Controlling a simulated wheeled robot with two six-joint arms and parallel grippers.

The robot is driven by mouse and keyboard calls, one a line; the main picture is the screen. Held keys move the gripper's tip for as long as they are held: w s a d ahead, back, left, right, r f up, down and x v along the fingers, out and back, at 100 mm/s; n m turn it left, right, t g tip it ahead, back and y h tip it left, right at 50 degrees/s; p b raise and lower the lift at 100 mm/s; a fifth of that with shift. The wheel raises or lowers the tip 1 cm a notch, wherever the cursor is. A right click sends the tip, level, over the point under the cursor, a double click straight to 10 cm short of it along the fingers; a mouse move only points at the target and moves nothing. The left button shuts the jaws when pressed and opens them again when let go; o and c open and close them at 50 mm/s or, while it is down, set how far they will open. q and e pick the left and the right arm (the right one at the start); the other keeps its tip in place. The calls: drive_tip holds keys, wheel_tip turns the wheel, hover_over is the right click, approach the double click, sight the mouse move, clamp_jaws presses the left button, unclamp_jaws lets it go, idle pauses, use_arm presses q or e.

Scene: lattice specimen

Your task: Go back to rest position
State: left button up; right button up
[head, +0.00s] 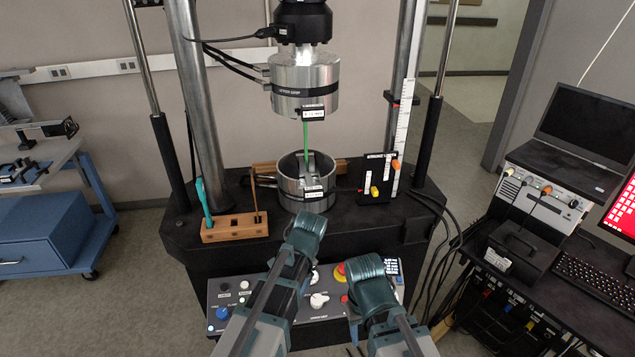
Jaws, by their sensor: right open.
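My right arm comes in from the bottom centre, and its teal end with my right gripper (370,268) is over the front control panel. This gripper is open, with its fingers hard to make out, and I see nothing held there. My left arm (303,232) reaches up beside it, its teal end in front of the lower grip; its gripper fingers do not show. A thin green specimen (306,137) stands upright between the upper grip (305,83) and the lower grip (305,200). Its lower end goes down into the lower grip, apart from both arms.
The control panel (320,299) is in front, close to my arms. A desk with a laptop (585,125) and keyboard (597,283) stands right; a blue cart (45,235) stands left.

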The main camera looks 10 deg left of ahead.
use_arm(q)
drive_tip(key=s+d+n+g+h, duration=0.1)
drive_tip(key=s+d+n, duration=0.3)
drive_tip(key=s, duration=0.9)
drive_tip(key=d, duration=0.3)
drive_tip(key=shift+s+f, duration=0.2)
drive_tip(key=shift+s, duration=0.1)
